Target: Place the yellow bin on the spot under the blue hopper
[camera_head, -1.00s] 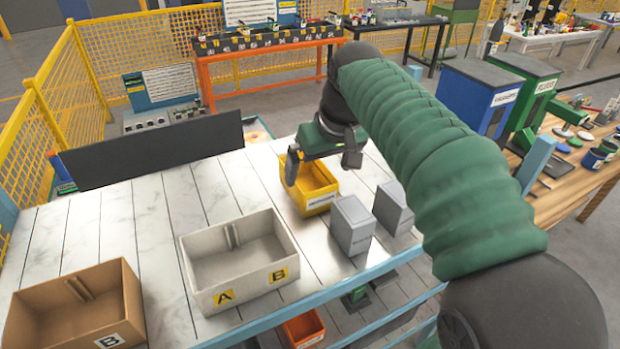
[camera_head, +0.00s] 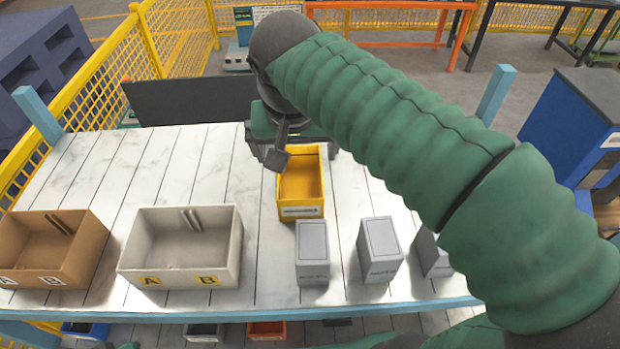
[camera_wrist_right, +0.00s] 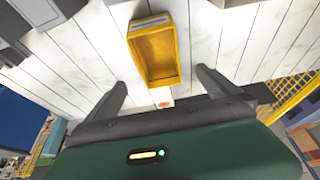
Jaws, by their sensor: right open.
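The yellow bin (camera_head: 301,212) stands upright and looks empty on the white plank table, with a label on its front. It also shows in the wrist view (camera_wrist_right: 158,78). My right gripper (camera_head: 290,155) is at the bin's far end and partly hides it. In the wrist view my right gripper (camera_wrist_right: 162,86) is open, with one finger to each side of the bin's near end and gaps between. A blue box-like unit with a dark top (camera_head: 570,125), perhaps the blue hopper, stands at the right. The spot under it is hidden. My left gripper is not in view.
Several grey blocks (camera_head: 312,255) stand close in front and right of the bin. A pale A/B box (camera_head: 180,280) and a brown box (camera_head: 40,278) are to the left. A dark panel (camera_head: 190,100) stands behind the table. The table's left back is clear.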

